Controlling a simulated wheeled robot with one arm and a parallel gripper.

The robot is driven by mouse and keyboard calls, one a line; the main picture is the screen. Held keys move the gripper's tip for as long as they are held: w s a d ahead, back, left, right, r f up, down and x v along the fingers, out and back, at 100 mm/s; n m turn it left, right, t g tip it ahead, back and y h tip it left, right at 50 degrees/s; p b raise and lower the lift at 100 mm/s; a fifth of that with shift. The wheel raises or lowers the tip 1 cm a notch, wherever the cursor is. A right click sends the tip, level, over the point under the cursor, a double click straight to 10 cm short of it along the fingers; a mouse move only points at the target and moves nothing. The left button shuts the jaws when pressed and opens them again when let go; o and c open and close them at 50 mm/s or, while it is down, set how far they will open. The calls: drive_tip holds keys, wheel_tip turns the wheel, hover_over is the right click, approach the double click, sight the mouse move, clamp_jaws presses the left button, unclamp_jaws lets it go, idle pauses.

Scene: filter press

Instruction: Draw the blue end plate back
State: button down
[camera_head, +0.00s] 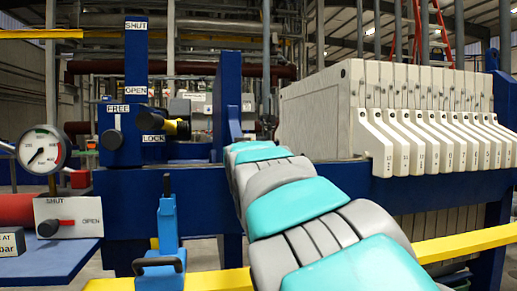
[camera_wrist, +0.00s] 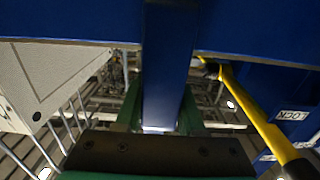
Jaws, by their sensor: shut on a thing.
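The blue end plate (camera_head: 228,100) stands upright between the blue frame at the left and the pale plate pack (camera_head: 325,105) at the right. A gap shows between it and the pack. My arm reaches to its near edge, and the fingertips are hidden behind the arm in the head view. In the wrist view my gripper (camera_wrist: 162,112) has its green fingers on either side of a blue bar (camera_wrist: 166,65), shut on it. The bar joins a wide blue surface above; it looks like the end plate's handle.
A FREE/LOCK lever (camera_head: 116,125) and a yellow-and-black lever (camera_head: 170,125) are at the left; a yellow lever (camera_wrist: 255,110) shows in the wrist view. A gauge (camera_head: 43,150), a light-blue clamp (camera_head: 168,235) and a yellow rail (camera_head: 465,245) are nearer.

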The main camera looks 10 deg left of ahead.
drive_tip(key=a, duration=0.1)
drive_tip(key=s+a, duration=0.1)
drive_tip(key=a, duration=0.2)
drive_tip(key=shift+s+a+r+p, duration=0.15)
drive_tip(key=shift+s+a+p, duration=0.15)
drive_tip(key=shift+a, duration=0.1)
drive_tip(key=c, duration=1)
unclamp_jaws()
drive_tip(key=o, duration=0.5)
drive_tip(key=shift+a, duration=0.15)
drive_tip(key=shift+s, duration=0.1)
drive_tip(key=b+v, duration=0.4)
drive_tip(key=v, duration=0.3)
drive_tip(key=shift+s+b, duration=0.25)
drive_tip(key=shift+b, duration=0.05)
